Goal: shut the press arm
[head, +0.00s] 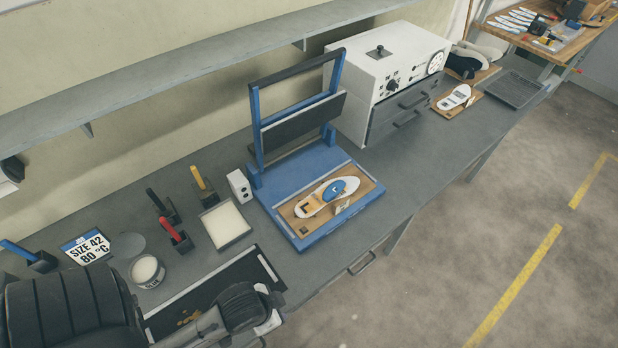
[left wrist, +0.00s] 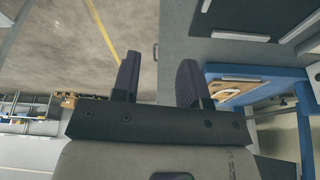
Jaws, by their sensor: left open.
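The press has a blue base (head: 292,172) on the bench. Its press arm (head: 257,125) stands raised at the back, a blue frame with a black bar on top and a dark plate between its sides. A white insole with a blue patch (head: 338,190) lies on the wooden board on the base, uncovered. The blue press (left wrist: 255,72) also shows at the right in the left wrist view, partly cut off. My left gripper (left wrist: 158,80) is open with nothing between its fingers. In the head view my left arm is low at the front left, apart from the press. My right gripper is out of view.
A white oven-like box (head: 385,62) stands right of the press, and a small white box (head: 239,186) stands close on its left. A tray (head: 225,224), tools and a can (head: 146,271) crowd the left bench. A shelf (head: 200,62) runs along the wall behind.

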